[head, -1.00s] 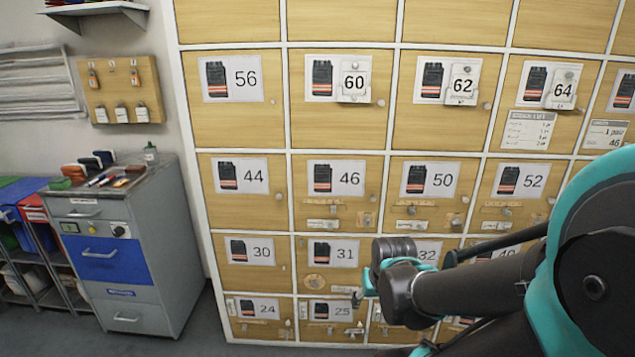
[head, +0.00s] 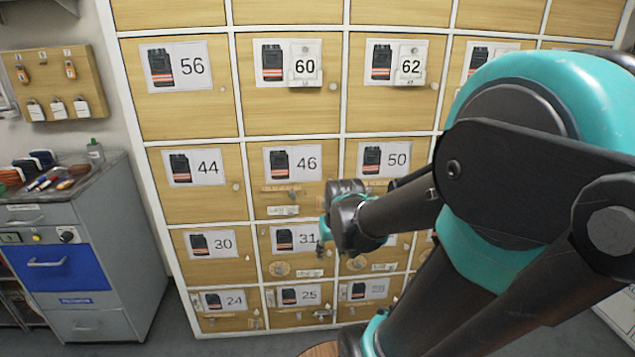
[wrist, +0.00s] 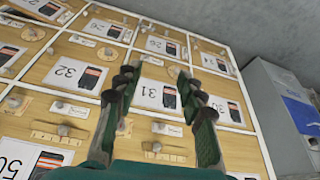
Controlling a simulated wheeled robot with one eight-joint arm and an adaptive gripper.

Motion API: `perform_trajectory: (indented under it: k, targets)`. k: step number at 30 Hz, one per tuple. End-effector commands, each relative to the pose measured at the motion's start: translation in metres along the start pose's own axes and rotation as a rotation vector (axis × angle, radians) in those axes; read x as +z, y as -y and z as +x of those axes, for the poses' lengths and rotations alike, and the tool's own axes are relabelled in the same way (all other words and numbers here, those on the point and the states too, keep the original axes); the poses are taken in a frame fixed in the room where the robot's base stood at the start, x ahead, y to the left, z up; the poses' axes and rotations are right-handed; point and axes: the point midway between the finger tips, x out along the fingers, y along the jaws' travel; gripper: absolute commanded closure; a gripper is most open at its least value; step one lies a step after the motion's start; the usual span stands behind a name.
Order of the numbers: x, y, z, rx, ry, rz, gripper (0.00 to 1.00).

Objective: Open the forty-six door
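The forty-six door (head: 258,205) is a light wood locker door, shut flush in its frame, with a vest picture and "46" on a white card (head: 292,163). An orange-brown strip and a small white label sit below the card. My gripper (head: 322,240) is in front of the lower right of this door and the door 31 below it. In the wrist view my gripper (wrist: 160,100) has its two green-black fingers apart with nothing between them. The 31 card (wrist: 158,95) shows behind the gap. The lower part of door 46 (wrist: 180,140) shows nearer the palm. Its right edge is hidden by my arm in the head view.
Neighbouring shut doors are 44 (head: 200,205), 50 (head: 385,160), 60 (head: 285,110) and 31 (head: 295,238). Many carry small protruding knobs or labels. A grey drawer cabinet (head: 130,250) stands at left. Floor between it and the lockers is narrow.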

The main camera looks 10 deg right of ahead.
Motion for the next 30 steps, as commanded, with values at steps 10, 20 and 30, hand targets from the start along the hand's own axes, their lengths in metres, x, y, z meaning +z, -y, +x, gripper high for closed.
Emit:
perform_trajectory:
  k: [10, 20, 30]
  targets:
    - [-0.251, -0.051, -0.074, 0.03, -0.013, 0.07, 0.6]
    - [-0.324, -0.076, -0.1, 0.04, -0.018, 0.092, 0.6]
    - [-0.324, -0.078, -0.05, 0.04, -0.018, 0.092, 0.6]
